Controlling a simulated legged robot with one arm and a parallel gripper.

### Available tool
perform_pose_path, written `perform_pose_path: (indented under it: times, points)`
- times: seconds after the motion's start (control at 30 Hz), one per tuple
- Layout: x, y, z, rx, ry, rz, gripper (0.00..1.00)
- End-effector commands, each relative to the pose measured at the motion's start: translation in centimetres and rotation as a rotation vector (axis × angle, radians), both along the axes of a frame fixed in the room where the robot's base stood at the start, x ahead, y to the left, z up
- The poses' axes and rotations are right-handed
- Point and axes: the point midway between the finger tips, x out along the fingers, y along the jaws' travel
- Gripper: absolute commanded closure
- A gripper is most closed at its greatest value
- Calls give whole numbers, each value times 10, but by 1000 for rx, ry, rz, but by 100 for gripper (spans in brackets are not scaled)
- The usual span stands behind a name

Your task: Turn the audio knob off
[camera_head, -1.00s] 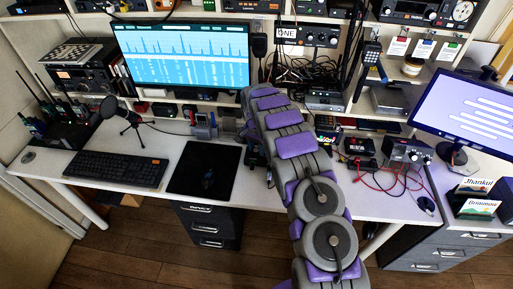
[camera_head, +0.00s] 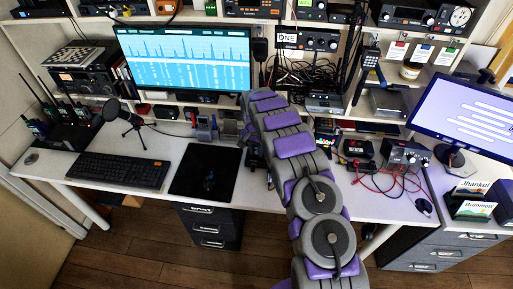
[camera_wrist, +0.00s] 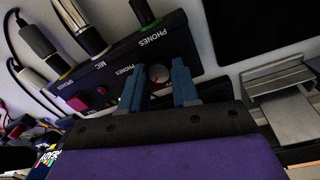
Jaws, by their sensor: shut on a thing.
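In the wrist view a dark box (camera_wrist: 110,72) with labels reading PHONES, MIC and SPEAKER is tilted in the picture. A small round knob (camera_wrist: 158,73) with a pale mark sits on its face. My gripper (camera_wrist: 158,80) has its two blue fingers on either side of the knob and is shut on it. In the head view my arm stretches over the desk, and its own links hide the gripper and the knob.
A metal bracket (camera_wrist: 283,88) is at the right. On the desk are a keyboard (camera_head: 124,170), a microphone (camera_head: 122,114) and a black mat (camera_head: 205,172). A monitor (camera_head: 185,58) stands behind.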

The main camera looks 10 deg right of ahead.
Motion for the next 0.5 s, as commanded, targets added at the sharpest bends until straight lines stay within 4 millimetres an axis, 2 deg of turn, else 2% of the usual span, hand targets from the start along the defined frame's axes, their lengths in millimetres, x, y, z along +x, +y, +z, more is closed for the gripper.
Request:
perform_pose_path:
  times: [0.5]
  points:
    - [-3, 1, 3, 1, 6, 476, 100]
